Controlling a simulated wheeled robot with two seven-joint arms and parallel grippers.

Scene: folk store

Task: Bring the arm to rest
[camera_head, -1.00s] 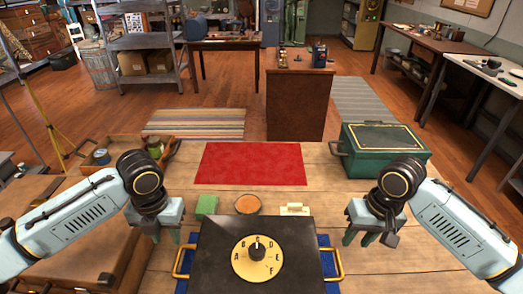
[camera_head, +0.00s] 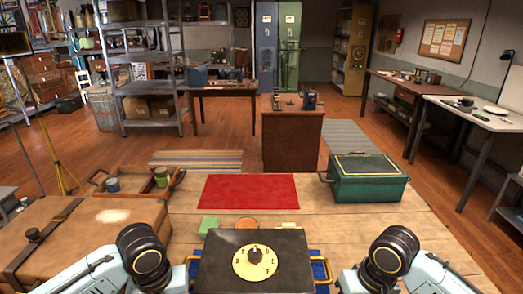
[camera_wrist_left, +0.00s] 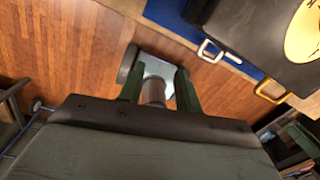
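My left arm (camera_head: 145,258) comes in at the lower left of the head view, and its gripper is below the frame edge there. In the left wrist view my left gripper (camera_wrist_left: 160,88) shows two green fingers apart, with no task object between them. It hangs over the wooden floor, beside the table edge. My right arm (camera_head: 390,258) stands at the lower right of the head view. Its gripper is cut off below the frame, so its fingers are hidden.
Between the arms a black box (camera_head: 217,262) with a round yellow dial (camera_head: 253,263) sits on a blue mat (camera_wrist_left: 170,15). A red cloth (camera_head: 248,191), a green case (camera_head: 368,185), an open wooden tray (camera_head: 133,192) and a brown case (camera_head: 80,232) lie around it.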

